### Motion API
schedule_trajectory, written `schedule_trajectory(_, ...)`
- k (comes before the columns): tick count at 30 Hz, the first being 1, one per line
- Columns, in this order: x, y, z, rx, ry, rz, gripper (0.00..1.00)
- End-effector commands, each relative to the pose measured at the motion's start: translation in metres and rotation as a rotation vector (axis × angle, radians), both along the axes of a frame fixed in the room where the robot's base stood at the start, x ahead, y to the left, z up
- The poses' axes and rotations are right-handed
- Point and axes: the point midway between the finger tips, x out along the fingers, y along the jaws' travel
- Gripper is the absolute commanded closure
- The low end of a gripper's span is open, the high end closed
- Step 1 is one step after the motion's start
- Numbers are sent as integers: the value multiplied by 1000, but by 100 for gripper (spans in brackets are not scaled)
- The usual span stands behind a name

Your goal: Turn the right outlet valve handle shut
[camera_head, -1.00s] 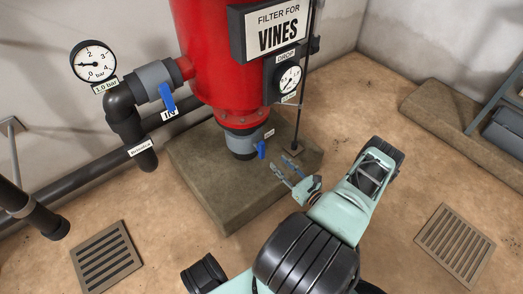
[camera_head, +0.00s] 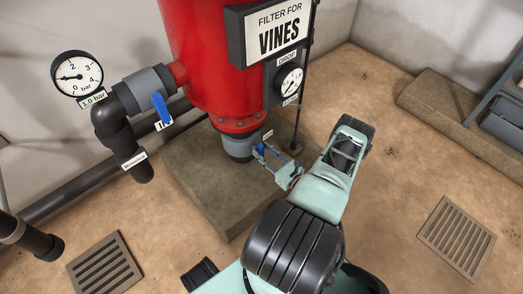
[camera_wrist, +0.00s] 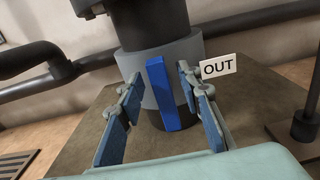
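The blue outlet valve handle (camera_wrist: 162,92) is a flat bar on a grey valve body (camera_wrist: 140,78) below the red filter. In the wrist view it hangs lengthwise along the vertical pipe, tilted slightly, beside an OUT label (camera_wrist: 217,67). My gripper (camera_wrist: 158,76) is open, with one finger to each side of the handle. Gaps show between the handle and both fingers. In the head view my gripper (camera_head: 267,155) is at the front of the outlet and partly covers the handle. Only one outlet handle shows.
The red filter tank (camera_head: 212,70) stands over a concrete plinth (camera_head: 200,190). Another blue handle (camera_head: 161,108) is on the inlet pipe to the left. A thin upright rod (camera_head: 304,85) stands just right of the outlet. Floor grates (camera_head: 105,272) lie in front.

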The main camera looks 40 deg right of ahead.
Motion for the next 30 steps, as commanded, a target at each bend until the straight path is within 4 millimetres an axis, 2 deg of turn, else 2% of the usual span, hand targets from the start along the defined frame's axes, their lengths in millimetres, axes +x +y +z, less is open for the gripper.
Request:
schedule_trajectory(4, 0, 0, 0, 0, 0, 0, 67)
schedule_trajectory(13, 0, 0, 0, 0, 0, 0, 100)
schedule_trajectory(23, 0, -1, 0, 24, 0, -1, 100)
schedule_trajectory(30, 0, -4, 0, 139, 8, -3, 100)
